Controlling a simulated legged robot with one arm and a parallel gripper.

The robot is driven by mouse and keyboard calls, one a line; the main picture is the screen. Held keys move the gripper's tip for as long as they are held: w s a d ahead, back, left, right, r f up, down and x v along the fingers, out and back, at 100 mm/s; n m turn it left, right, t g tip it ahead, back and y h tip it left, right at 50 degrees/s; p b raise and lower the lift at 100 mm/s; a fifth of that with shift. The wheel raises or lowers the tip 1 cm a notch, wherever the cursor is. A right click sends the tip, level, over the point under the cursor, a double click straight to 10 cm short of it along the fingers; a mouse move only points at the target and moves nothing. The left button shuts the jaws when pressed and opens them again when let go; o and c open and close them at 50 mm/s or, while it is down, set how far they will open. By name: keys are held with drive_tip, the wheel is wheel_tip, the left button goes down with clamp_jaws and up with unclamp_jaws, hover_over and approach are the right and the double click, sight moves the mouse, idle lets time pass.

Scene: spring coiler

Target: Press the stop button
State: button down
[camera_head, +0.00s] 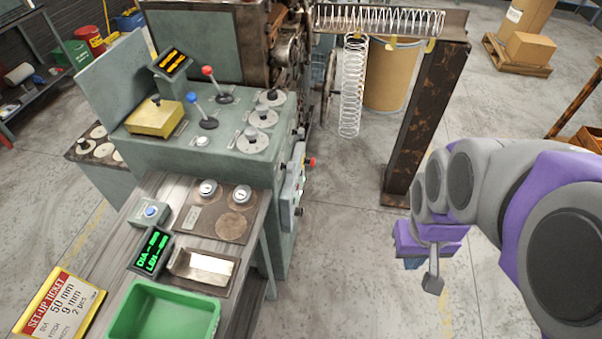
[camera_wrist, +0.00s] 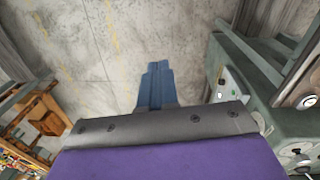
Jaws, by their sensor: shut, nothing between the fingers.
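A red button (camera_head: 310,162), which looks like the stop button, sticks out from the small control panel (camera_head: 293,188) on the right side of the grey-green machine (camera_head: 190,150). The panel also carries small green lights. My gripper (camera_head: 411,264) hangs to the right of the panel, lower in the picture and clear of it, over open floor. In the wrist view my blue fingers (camera_wrist: 155,68) are together and empty. The panel shows there at the right (camera_wrist: 226,92), with a green spot and small controls; I cannot make out the red button for sure.
A rusty post (camera_head: 425,125) stands behind my arm and carries a beam with hanging springs (camera_head: 352,90). A bench with a green bin (camera_head: 165,312), a ticket (camera_head: 58,305) and a small display (camera_head: 150,250) is at the left. The floor (camera_head: 345,255) between machine and gripper is clear.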

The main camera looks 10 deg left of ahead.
drive_tip(key=w+a+f+n+t+y+p, duration=0.15)
drive_tip(key=w+f, duration=0.25)
drive_tip(key=w, duration=0.8)
drive_tip(key=w+a+f+n+t+p, duration=0.1)
drive_tip(key=w+f+n+t+p, duration=0.2)
drive_tip(key=w, duration=1)
drive_tip(key=w+a+f+n+t+y+p, duration=0.1)
drive_tip(key=w+f+n+t, duration=0.15)
drive_tip(key=w+f, duration=0.65)
drive_tip(key=w+a+f+n+t+y+p, duration=0.2)
drive_tip(key=w+a+f+n+y, duration=0.15)
drive_tip(key=w+a+f, duration=0.4)
drive_tip(key=s+a+f+n+t+y+p, duration=0.1)
drive_tip(key=s+a+f+n+y+p, duration=0.1)
drive_tip(key=f, duration=0.8)
drive_tip(key=s+a+y, duration=0.1)
drive_tip(key=s+y, duration=0.1)
drive_tip(key=y, duration=0.1)
drive_tip(key=shift+s+a+p, duration=0.3)
drive_tip(key=shift+a+p, duration=0.05)
drive_tip(key=shift+a, duration=0.05)
drive_tip(key=shift+a+f+n, duration=0.1)
drive_tip(key=shift+f+n, duration=0.05)
drive_tip(key=shift+n, duration=0.1)
